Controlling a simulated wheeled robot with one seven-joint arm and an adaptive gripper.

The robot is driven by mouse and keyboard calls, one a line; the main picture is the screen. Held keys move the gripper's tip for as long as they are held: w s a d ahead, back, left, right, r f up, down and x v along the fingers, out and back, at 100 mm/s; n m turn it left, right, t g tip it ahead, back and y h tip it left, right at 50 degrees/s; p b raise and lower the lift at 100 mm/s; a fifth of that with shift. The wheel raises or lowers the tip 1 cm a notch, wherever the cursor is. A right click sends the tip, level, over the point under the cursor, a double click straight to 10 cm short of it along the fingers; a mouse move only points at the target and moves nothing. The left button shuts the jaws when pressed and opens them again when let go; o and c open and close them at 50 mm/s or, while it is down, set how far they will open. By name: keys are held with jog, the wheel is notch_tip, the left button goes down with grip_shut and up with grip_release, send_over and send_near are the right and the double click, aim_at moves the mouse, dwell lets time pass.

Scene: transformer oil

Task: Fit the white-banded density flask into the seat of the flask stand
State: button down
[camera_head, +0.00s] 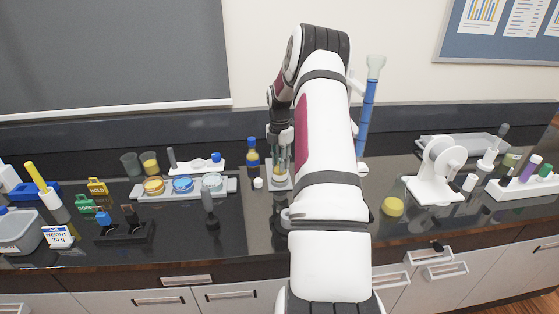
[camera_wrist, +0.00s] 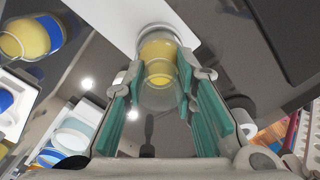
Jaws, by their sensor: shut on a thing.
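My gripper (camera_head: 281,165) is shut on a small clear glass flask with yellow liquid low in it. The flask (camera_wrist: 158,72) shows between the two green-padded fingers in the wrist view. A white plate (camera_wrist: 112,14), which looks like the flask stand, lies just beyond the flask in the wrist view. In the head view the white stand (camera_head: 271,184) shows under and beside my gripper, partly hidden by my arm. The seat is hidden, and I cannot tell whether the flask touches the stand.
A blue-capped bottle (camera_head: 253,157) and a small white cap (camera_head: 258,183) stand just left of the stand. A grey tray with round dishes (camera_head: 182,186) is farther left. A tall blue column (camera_head: 367,115) stands behind my arm. A yellow round piece (camera_head: 392,206) lies at right.

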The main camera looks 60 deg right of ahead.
jog(key=shift+f, duration=0.35)
jog(key=c, duration=1.2)
grip_release()
jog(key=shift+f, duration=0.1)
notch_tip(320, 180, up, 12)
jog(key=shift+r, duration=0.1)
